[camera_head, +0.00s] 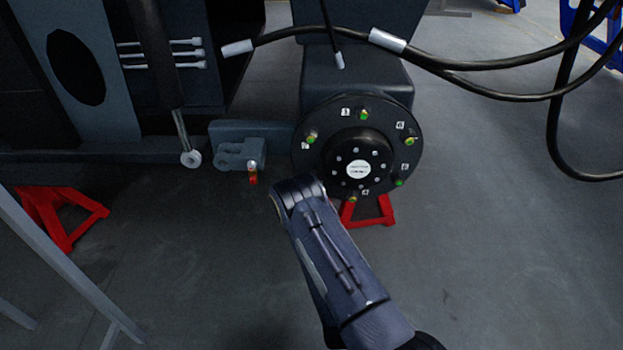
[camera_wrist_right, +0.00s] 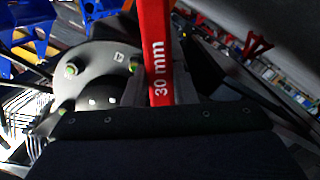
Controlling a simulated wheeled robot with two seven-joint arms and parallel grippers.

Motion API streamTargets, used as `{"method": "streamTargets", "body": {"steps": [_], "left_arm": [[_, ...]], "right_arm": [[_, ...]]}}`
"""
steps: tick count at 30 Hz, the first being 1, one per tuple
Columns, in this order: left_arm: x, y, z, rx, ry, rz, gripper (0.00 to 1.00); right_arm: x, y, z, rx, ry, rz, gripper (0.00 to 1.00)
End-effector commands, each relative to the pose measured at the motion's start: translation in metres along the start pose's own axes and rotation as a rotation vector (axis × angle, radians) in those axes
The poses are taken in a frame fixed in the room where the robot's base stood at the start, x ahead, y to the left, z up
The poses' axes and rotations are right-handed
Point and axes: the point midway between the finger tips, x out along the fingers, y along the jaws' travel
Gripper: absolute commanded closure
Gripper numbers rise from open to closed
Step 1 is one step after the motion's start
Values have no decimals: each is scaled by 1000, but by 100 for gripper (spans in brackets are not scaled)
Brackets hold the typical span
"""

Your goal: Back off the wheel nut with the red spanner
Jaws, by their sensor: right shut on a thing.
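The black wheel hub (camera_head: 385,110) faces me in the head view, with several green-and-yellow wheel nuts (camera_head: 364,114) around its rim beside small white number labels. The red spanner (camera_wrist_right: 157,45), marked "30 mm", stands upright in the right wrist view. My right gripper (camera_wrist_right: 161,90) is shut on it. The spanner's far end runs out of the top of that view, so I cannot tell whether it touches a nut. A nut (camera_wrist_right: 134,63) shows just left of the spanner. In the head view my right forearm hides the gripper and spanner, below left of the hub. My left gripper is not in view.
A red stand (camera_head: 368,210) is under the hub, and another (camera_head: 62,215) is at the left. Black hoses (camera_head: 480,67) cross above.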

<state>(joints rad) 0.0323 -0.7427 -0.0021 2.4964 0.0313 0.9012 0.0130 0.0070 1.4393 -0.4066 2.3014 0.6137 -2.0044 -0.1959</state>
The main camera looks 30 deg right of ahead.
Motion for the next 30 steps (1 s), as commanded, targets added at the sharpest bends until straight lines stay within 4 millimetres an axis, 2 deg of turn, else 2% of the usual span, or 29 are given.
{"method": "streamTargets", "body": {"steps": [1, 8, 11, 15, 21, 25, 30], "left_arm": [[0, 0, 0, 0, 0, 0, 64], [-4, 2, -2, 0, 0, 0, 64], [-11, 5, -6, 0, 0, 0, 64], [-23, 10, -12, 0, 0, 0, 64], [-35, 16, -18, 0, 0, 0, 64], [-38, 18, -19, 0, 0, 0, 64], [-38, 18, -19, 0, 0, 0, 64]], "right_arm": [[-11, 0, 8, -20, -37, -21, 100], [-8, -7, 2, 29, -32, -30, 100], [0, -26, -11, 170, -29, -45, 100], [14, -65, -37, 494, -29, -73, 100], [20, -121, -72, 919, -32, -109, 100], [19, -142, -84, 1052, -34, -121, 100], [19, -150, -88, 1097, -36, -122, 100]]}}
